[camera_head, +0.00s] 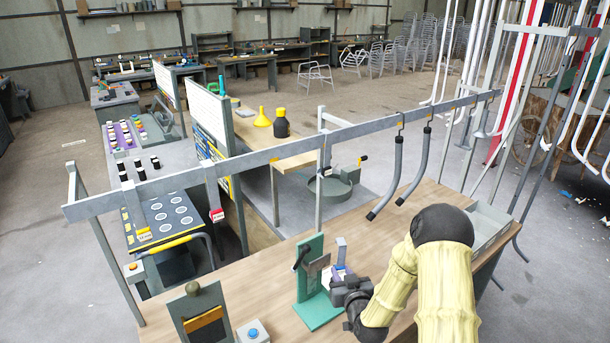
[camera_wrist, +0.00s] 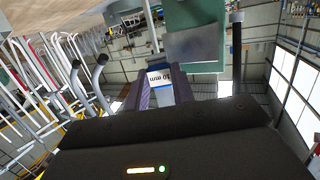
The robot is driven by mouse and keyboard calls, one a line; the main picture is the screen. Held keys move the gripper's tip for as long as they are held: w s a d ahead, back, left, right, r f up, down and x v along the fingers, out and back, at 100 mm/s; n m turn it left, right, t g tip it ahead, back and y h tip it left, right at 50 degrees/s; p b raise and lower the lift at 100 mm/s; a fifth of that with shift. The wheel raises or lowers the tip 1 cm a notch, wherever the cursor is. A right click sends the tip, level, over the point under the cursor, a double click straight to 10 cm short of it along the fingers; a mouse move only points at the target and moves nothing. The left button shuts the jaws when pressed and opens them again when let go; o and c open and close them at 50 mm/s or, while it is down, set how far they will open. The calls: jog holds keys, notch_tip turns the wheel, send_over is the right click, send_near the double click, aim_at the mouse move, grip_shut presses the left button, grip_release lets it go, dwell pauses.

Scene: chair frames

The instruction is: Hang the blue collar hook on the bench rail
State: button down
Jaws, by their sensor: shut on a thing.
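The bench rail (camera_head: 270,153) is a long grey bar running above the workbench from the near left to the far right. My gripper (camera_head: 338,278) is low over the bench, well below the rail, beside a green stand (camera_head: 311,262). In the wrist view its fingers (camera_wrist: 160,90) are shut on the blue collar hook (camera_wrist: 160,76), which shows a white "10 mm" label and a blue band. The hook's grey upper part (camera_head: 341,249) rises above the fingers in the head view. Its lower end is hidden by the gripper.
A box with a blue button (camera_head: 253,332) and a dark-framed stand (camera_head: 200,318) occupy the bench front.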

jog(key=s+a+r+n+y+p, duration=0.1)
jog(key=a+r+y+p, duration=0.1)
jog(key=r, duration=0.9)
jog(key=s+a+r+n+g+y+p, duration=0.1)
jog(key=a+r, duration=0.4)
jog(key=r, duration=0.6)
jog(key=s+a+r+n+g+y+p, duration=0.1)
jog(key=s+a+r+n+y+p, duration=0.1)
jog(key=r, duration=0.9)
jog(key=shift+s+a+r+y+p, duration=0.3)
jog(key=shift+s+a+p, duration=0.25)
jog(key=shift+a+p, duration=0.2)
jog(key=shift+s+f, duration=0.1)
jog(key=w+a+f+b, duration=0.3)
jog(key=w+f+b, duration=0.1)
jog(key=shift+w, duration=0.3)
jog(key=shift+b, duration=0.3)
